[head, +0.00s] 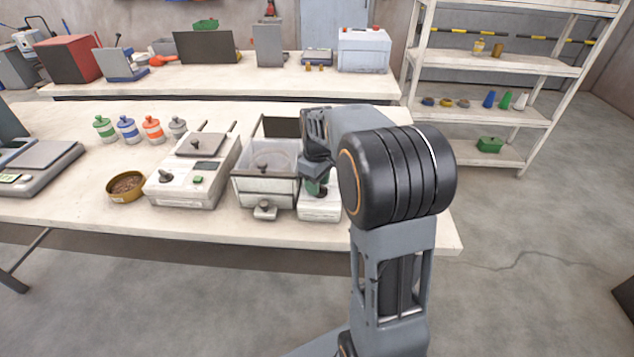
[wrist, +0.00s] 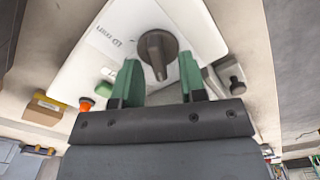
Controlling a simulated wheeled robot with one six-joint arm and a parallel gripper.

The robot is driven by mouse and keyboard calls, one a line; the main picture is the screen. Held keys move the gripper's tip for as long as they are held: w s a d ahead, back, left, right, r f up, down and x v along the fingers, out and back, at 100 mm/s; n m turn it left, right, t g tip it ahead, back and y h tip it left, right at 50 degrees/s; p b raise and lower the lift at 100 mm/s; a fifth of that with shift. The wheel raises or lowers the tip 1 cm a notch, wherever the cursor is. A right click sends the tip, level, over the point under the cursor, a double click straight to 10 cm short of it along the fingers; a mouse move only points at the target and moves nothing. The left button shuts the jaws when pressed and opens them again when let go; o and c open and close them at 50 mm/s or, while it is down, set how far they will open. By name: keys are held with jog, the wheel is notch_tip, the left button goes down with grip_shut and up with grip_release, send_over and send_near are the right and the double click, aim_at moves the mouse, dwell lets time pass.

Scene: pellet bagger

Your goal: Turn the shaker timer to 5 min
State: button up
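The timer knob (wrist: 157,50) is a dark grey dial with a raised grip bar, on a white panel (wrist: 95,50) with small dark lettering that I cannot read. My gripper (wrist: 160,62) has green fingers, one on each side of the knob in the wrist view. The fingers are apart, with a gap visible between them and the knob; I cannot tell how close the tips are in depth. In the head view my gripper (head: 317,186) is over the white unit (head: 320,208) near the table's front edge, and it hides the knob. The dial's setting is not readable.
A clear-walled box (head: 262,188) stands just left of the white unit. Further left are a grey-white machine (head: 185,190), a yellow bowl of pellets (head: 126,186) and several lidded jars (head: 153,129).

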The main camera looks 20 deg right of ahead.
grip_shut()
dwell(0.3)
jog(key=shift+m, duration=0.3)
jog(key=m, duration=0.2)
jog(key=m+p, duration=0.1)
jog(key=m, duration=0.2)
jog(key=shift+w+d+r+m+p, duration=0.1)
jog(key=shift+d+m+p, duration=0.2)
jog(key=shift+p, duration=0.1)
jog(key=m+p, duration=0.1)
jog(key=m, duration=0.4)
jog(key=shift+d, duration=0.15)
jog(key=shift+m, duration=0.5)
grip_release()
